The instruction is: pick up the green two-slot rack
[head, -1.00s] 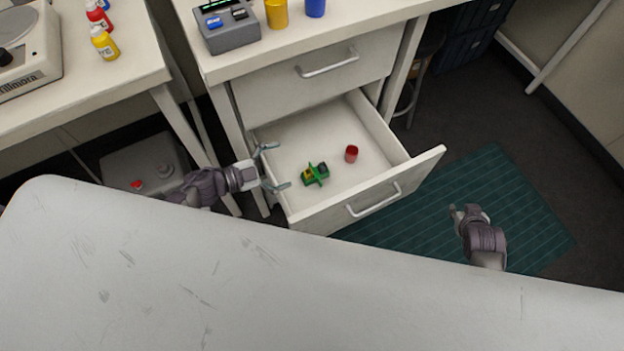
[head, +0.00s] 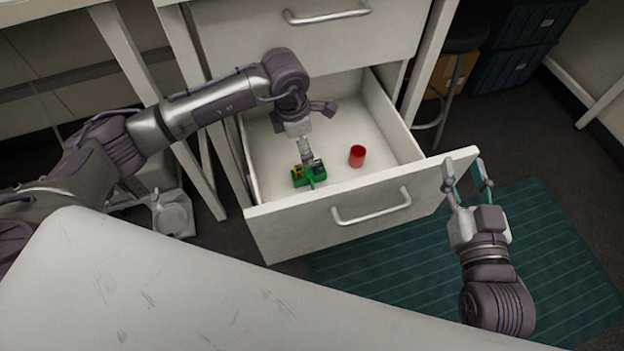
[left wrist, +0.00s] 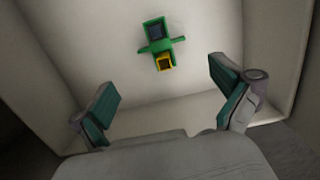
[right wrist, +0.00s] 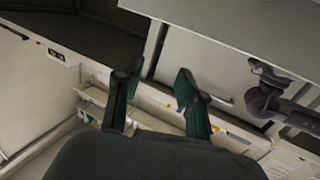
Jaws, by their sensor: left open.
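The green two-slot rack (head: 309,177) lies on the floor of the open drawer, near its front left. In the left wrist view the rack (left wrist: 160,46) holds a dark piece in one slot and a yellow piece in the other. My left gripper (head: 305,153) reaches down into the drawer, above the rack. In the left wrist view its fingers (left wrist: 168,92) are wide apart, and the rack is ahead of them with nothing between the fingertips. My right gripper (head: 467,170) is open and empty, in front of the drawer's right end.
The open drawer (head: 275,222) has raised walls around the rack. A red cup (head: 357,156) stands right of the rack. A white surface (head: 190,290) fills the foreground. A green mat (head: 560,240) lies on the floor at right.

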